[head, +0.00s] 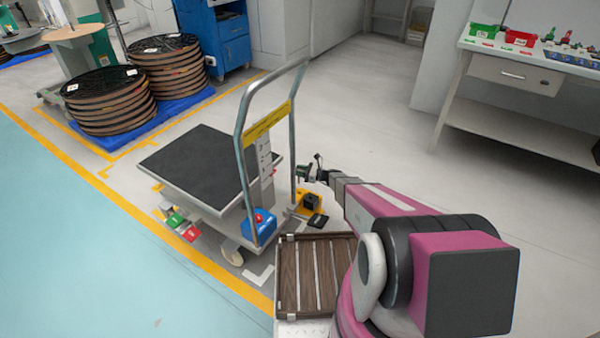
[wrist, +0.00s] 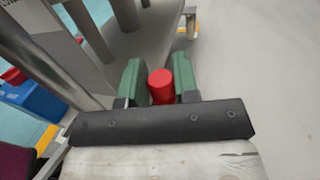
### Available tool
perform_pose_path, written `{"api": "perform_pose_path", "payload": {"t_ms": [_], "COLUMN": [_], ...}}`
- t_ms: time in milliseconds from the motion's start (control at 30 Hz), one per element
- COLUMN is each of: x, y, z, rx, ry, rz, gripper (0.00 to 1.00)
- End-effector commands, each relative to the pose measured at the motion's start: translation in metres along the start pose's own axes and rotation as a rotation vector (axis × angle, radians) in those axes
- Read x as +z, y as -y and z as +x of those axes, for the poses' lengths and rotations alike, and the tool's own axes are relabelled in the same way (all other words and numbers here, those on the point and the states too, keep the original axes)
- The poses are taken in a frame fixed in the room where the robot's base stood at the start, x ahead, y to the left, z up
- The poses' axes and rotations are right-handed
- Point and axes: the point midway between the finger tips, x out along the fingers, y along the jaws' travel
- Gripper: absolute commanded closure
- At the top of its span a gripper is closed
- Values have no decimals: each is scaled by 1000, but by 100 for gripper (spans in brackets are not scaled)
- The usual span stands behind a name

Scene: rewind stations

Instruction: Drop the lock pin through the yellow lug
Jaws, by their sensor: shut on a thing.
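My gripper (wrist: 158,65) is shut on a red cylinder (wrist: 160,87), which looks like the top of the lock pin. It sits between the two green fingers in the wrist view; its lower part is hidden. In the head view my gripper (head: 304,173) is small, just right of the grey cart's handle and above the floor. Below it, a yellow piece with a black block (head: 311,203) stands by the cart's corner; I cannot tell whether this is the yellow lug. No pin hole is clearly visible.
The cart (head: 200,165) has a black deck, a tall metal handle (head: 242,150) and a blue box (head: 259,224) at its near end. A wooden slatted tray (head: 316,275) is in front of me. Floor right of the cart is clear, up to a workbench (head: 520,75).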

Motion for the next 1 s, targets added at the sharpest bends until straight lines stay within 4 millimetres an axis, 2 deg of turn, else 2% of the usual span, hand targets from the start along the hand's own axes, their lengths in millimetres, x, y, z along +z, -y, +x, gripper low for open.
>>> {"api": "perform_pose_path", "payload": {"t_ms": [267,800,1000], "x": [-8,-51,-58], "y": [0,1,0], "z": [0,0,0], "rx": [1,1,1], "ry": [0,1,1], "rz": [0,0,0], "gripper": [96,96,96]}}
